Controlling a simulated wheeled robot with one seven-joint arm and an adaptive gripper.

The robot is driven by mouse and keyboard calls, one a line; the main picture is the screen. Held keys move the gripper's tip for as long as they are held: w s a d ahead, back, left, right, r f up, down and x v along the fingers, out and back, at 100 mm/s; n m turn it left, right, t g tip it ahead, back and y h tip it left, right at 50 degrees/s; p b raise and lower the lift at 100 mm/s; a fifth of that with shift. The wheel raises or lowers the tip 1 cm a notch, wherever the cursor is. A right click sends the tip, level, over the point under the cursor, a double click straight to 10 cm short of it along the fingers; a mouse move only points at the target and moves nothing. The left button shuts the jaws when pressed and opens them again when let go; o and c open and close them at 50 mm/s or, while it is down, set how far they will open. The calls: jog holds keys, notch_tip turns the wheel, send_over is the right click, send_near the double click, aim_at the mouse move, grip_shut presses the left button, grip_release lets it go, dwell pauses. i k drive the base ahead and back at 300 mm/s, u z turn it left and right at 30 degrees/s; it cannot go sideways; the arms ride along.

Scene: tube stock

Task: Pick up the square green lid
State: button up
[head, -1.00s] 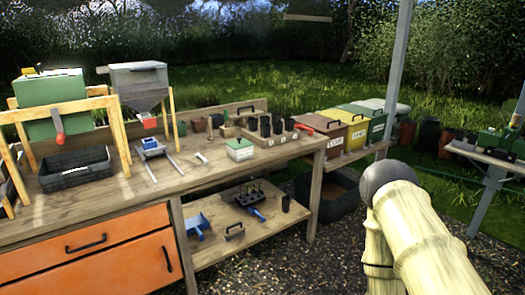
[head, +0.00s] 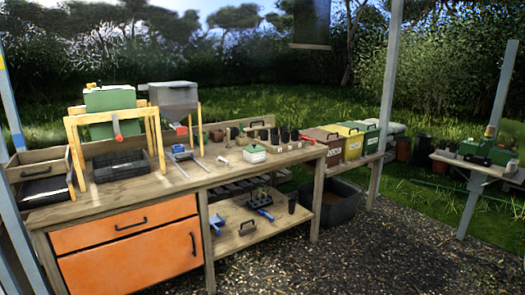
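A small pale, box-like container (head: 254,157) stands on the workbench, near its front edge and right of the middle. A square green lid (head: 254,149) with a small knob sits on top of it. The lid looks level, but it is too small to tell how firmly it is seated. My gripper is not in view, and nothing covers the lid.
The wooden workbench (head: 150,189) has orange drawers (head: 130,240) and a lower shelf (head: 245,235) with tools. Behind the lid are pots (head: 284,134). A black tray (head: 120,168) is at left. Lidded bins (head: 353,145) stand right. Gravel (head: 400,245) in front is clear.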

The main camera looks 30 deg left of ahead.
aim_at(255, 148)
jog(key=z, duration=0.05)
jog(key=i, duration=1.3)
jog(key=u, duration=0.5)
jog(key=i, duration=1.25)
jog(key=u, duration=1.55)
jog(key=i, duration=0.7)
jog(key=u, duration=0.6)
